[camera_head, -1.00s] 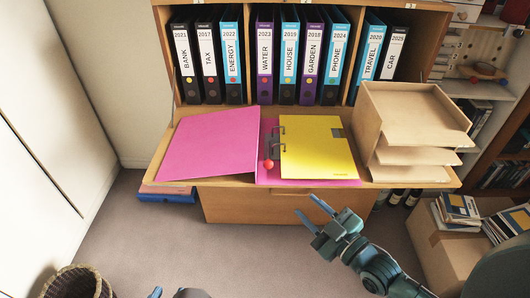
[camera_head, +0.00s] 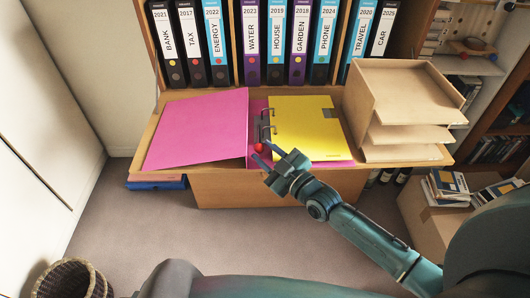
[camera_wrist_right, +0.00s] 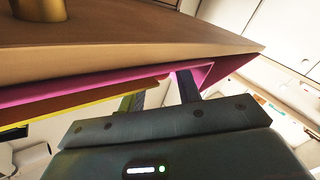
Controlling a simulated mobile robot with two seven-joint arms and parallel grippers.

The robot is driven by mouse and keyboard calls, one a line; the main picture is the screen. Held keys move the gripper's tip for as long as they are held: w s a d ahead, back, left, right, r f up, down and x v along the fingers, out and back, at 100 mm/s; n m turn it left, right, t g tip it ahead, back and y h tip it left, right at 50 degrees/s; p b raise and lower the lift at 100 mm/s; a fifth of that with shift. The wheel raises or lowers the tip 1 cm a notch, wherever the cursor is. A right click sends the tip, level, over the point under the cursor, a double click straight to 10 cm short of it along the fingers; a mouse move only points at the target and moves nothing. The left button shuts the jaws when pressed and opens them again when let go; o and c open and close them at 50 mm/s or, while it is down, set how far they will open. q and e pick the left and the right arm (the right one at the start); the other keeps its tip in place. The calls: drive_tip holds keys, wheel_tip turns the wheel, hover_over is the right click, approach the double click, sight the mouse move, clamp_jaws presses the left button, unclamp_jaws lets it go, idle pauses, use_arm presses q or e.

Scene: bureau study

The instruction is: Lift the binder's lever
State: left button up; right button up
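The pink binder (camera_head: 200,130) lies open on the wooden desk flap, its cover spread to the left. A yellow sheet (camera_head: 305,128) lies on its right side, beside the metal rings. The lever's red knob (camera_head: 258,148) shows at the near end of the ring mechanism. My right gripper (camera_head: 262,153) is open, its two fingertips apart and close to the knob; I cannot tell whether they touch it. In the right wrist view the fingers (camera_wrist_right: 160,92) are apart near the pink binder edge (camera_wrist_right: 205,76), and the knob is not visible. My left gripper is out of view.
A wooden letter tray (camera_head: 405,105) stands on the flap's right end, beside the binder. Upright labelled binders (camera_head: 250,45) fill the shelf behind. A wicker basket (camera_head: 72,280) is on the floor at lower left. A cardboard box (camera_head: 440,225) with books stands at right.

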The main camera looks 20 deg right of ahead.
drive_tip(key=shift+w+a, duration=0.15)
drive_tip(key=shift+w, duration=0.2)
drive_tip(key=shift+c, duration=0.3)
clamp_jaws()
